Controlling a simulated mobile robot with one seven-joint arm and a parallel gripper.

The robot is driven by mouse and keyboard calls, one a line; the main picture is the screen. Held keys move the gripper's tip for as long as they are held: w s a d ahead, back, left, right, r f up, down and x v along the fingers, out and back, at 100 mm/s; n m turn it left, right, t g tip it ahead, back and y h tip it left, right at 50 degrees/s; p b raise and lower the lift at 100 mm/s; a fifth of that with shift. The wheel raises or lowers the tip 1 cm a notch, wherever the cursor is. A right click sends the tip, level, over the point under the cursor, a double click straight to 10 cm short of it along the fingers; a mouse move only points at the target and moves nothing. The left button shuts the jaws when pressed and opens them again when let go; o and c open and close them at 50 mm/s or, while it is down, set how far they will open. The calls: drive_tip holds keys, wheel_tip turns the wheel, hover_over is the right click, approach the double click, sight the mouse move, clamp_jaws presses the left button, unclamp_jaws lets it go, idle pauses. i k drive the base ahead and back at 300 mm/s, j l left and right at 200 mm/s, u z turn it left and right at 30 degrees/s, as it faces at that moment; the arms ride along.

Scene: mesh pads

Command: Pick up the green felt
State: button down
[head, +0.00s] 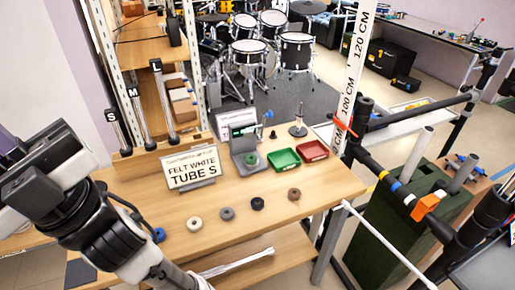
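A small green round felt (250,159) sits on a grey stand (243,146) near the back of the wooden table, just left of a green tray. My arm is at the left of the head view, bent over the table's left end.
Across the wooden table (330,186) lie blue (158,235), off-white (194,224), grey (227,214), black (257,203) and brown (294,194) discs. A sign (192,168) stands behind them. Green (283,159) and red (312,151) trays sit at the back right, near a post (353,80).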

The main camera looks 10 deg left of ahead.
sight(250, 159)
drive_tip(key=l+u, duration=0.2)
drive_tip(key=u, duration=0.2)
drive_tip(key=k+l+u, duration=0.1)
drive_tip(key=u, duration=0.25)
drive_tip(key=k+l+u, duration=0.1)
drive_tip(key=u, duration=0.3)
drive_tip(key=l, duration=0.1)
